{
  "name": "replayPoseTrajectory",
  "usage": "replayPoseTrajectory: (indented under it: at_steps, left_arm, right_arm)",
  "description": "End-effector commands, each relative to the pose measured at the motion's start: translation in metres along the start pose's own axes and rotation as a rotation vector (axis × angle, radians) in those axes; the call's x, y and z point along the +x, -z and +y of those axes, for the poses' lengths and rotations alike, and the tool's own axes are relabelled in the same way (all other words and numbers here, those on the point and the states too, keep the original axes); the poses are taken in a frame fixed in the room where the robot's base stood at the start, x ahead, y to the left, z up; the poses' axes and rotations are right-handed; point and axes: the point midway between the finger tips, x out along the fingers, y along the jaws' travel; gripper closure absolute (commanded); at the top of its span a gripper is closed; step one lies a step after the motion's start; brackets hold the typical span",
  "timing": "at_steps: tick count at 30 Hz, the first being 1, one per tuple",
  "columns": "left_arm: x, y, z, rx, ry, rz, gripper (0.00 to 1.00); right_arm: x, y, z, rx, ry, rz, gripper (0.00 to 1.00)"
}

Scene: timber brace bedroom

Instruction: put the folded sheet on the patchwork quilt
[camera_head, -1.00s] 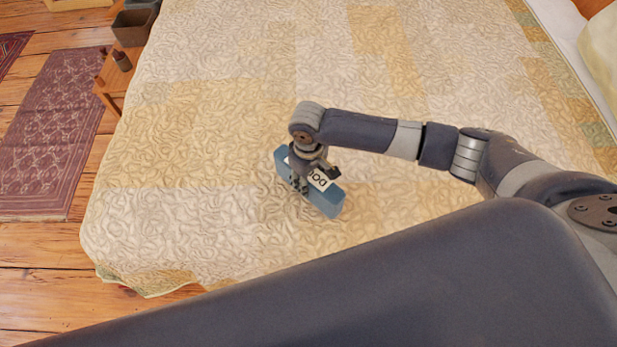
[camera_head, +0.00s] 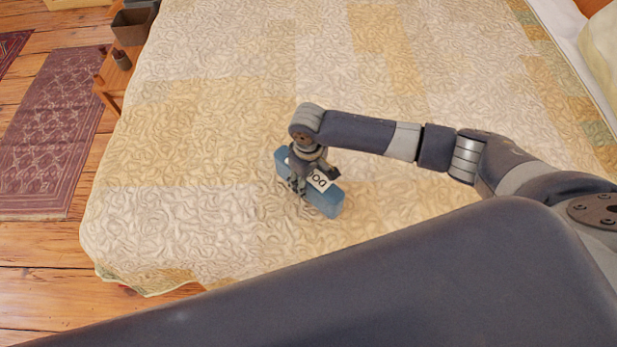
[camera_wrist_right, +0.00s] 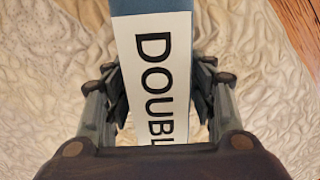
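The folded sheet is a blue block with a white label (camera_head: 322,197); the wrist view shows the letters "DOUBL" on its label (camera_wrist_right: 155,75). The patchwork quilt (camera_head: 210,130), cream and pale yellow, covers the bed. My right gripper (camera_head: 304,180) points down with its fingers on both sides of the sheet. In the wrist view the fingers (camera_wrist_right: 160,100) stand left and right of the sheet, close against it. The sheet is at or just above the quilt; its underside is hidden, so contact is unclear. My left gripper does not show.
A small wooden table (camera_head: 112,80) with a dark bottle and a dark bin (camera_head: 131,27) stand left of the bed. A purple patterned rug (camera_head: 55,130) lies on the plank floor. A pillow (camera_head: 601,50) is at the far right. The quilt around the sheet is clear.

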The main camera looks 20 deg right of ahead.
Motion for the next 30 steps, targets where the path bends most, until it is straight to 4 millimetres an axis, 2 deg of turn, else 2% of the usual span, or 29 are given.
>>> replayPoseTrajectory:
  at_steps: [10,14,17,24,30]
  left_arm:
    - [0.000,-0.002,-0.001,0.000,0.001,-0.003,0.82]
    - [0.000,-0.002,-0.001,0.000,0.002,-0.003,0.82]
    - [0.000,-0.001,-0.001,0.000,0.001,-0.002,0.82]
    - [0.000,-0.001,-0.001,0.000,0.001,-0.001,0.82]
    - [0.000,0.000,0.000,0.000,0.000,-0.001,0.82]
  right_arm:
    - [0.001,-0.002,0.000,0.000,0.000,-0.004,0.37]
    - [-0.008,-0.001,0.000,0.000,0.000,-0.001,0.37]
    - [-0.024,0.000,0.000,-0.001,-0.001,0.001,0.37]
    - [-0.077,0.000,0.000,-0.001,0.000,0.002,0.37]
    - [-0.108,0.000,0.000,-0.001,0.000,0.000,0.37]
